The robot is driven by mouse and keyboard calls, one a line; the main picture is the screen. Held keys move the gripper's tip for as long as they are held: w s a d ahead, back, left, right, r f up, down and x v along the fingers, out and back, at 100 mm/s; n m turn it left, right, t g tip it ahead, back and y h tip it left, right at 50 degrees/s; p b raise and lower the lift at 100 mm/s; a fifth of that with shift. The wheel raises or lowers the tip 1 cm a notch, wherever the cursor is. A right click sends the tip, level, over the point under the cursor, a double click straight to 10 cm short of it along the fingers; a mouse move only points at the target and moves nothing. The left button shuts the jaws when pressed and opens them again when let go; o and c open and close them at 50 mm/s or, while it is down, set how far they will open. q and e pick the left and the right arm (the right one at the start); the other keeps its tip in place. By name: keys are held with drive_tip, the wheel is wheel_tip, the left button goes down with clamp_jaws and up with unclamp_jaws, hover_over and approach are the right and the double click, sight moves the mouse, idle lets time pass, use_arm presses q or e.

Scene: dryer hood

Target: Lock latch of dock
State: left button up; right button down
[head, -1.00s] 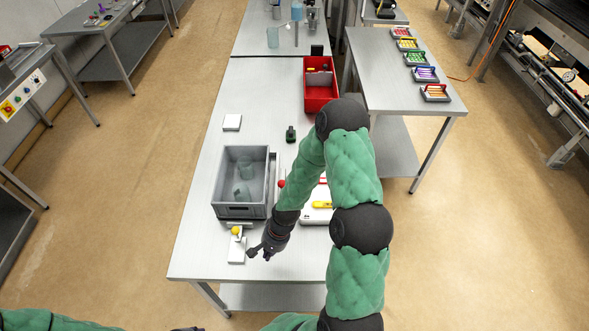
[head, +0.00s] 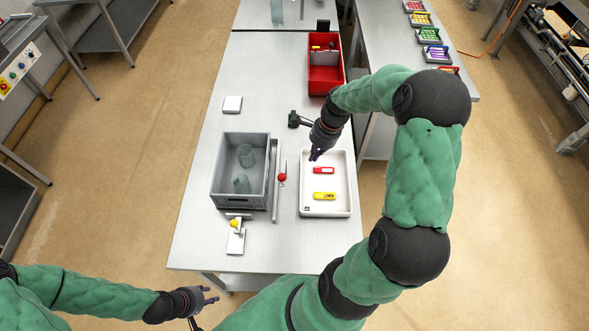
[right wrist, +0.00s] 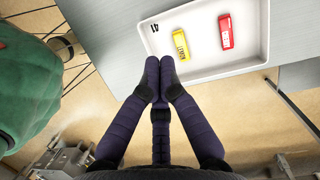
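A grey crate (head: 214,185) holding clear vessels stands on the long table. A latch with a yellow knob (head: 234,223) sits on a white plate (head: 236,243) at the crate's near end. A red knob (head: 282,177) on a lever stands beside a metal rail (head: 276,190) at the crate's right. Whether the latch is engaged is too small to tell. My right gripper (head: 314,155) is over the far left part of the white tray, away from both knobs; its fingertips (right wrist: 160,62) are together and empty. My left gripper (head: 213,294) is off the table's near edge, fingers apart, empty.
The white tray (head: 346,205) holds a red item (head: 323,170) and a yellow item (head: 324,196). A dark green object (head: 299,119) lies beyond it, near my right wrist. A red bin (head: 325,84) and a white block (head: 232,104) are farther back. The near right tabletop is clear.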

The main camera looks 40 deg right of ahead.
use_arm(q)
wheel_tip(320, 180, up, 3)
drive_tip(key=p, duration=0.2)
drive_tip(key=shift+f+p, duration=0.15)
drive_tip(key=shift+p, duration=0.2)
use_arm(e)
drive_tip(key=w+a+f, duration=0.3)
drive_tip(key=a+f, duration=0.2)
drive_tip(key=f, duration=0.4)
drive_tip(key=shift+a, duration=0.3)
use_arm(q)
drive_tip(key=shift+a, duration=0.1)
use_arm(e)
drive_tip(key=shift+w, duration=0.1)
